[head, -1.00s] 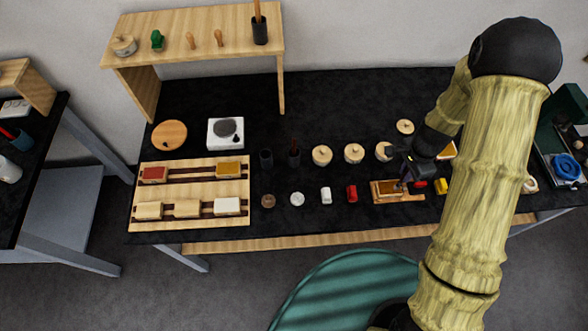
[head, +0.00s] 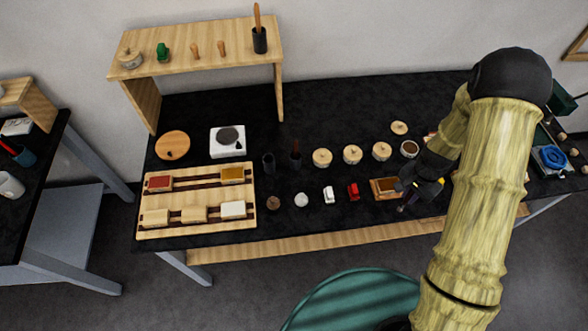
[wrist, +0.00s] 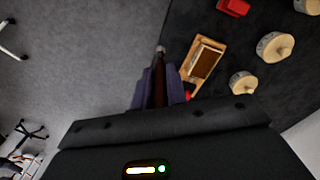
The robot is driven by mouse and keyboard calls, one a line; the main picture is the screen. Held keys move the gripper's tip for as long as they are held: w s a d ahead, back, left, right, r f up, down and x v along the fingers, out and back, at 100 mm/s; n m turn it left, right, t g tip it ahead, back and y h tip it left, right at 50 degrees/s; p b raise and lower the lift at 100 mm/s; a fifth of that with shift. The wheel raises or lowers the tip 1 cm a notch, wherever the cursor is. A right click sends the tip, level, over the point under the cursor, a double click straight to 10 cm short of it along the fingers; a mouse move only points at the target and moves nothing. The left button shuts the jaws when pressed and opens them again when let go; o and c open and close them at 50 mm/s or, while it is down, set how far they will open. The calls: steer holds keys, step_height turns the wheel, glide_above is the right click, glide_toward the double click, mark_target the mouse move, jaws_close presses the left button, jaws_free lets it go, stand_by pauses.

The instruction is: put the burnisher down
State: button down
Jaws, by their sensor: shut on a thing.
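My gripper (wrist: 158,92) is shut on the burnisher (wrist: 159,82), a slim tool with a dark brown shaft and a pale rounded tip. In the wrist view, its tip points away from my gripper, with grey floor to its left. A wooden block with a brown pad (wrist: 204,60) lies to the right of it on the black table. In the head view my gripper (head: 405,195) is just right of that block (head: 384,188), near the table's front edge. The burnisher is mostly hidden there by my arm. I cannot tell whether it touches the table.
A red block (head: 353,191), a white block (head: 328,195) and several lidded wooden pots (head: 352,155) stand left of and behind my gripper. A wooden tray (head: 150,234) lies at the left. Bare black tabletop (head: 330,115) lies farther back.

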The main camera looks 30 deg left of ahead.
steer(key=shift+d+f+n, duration=0.3)
steer(key=shift+d+n, duration=0.1)
steer(key=d+f+n+b, duration=0.4)
steer(key=f+b, duration=0.8)
steer(key=f, duration=0.2)
steer(key=shift+w+d, duration=0.1)
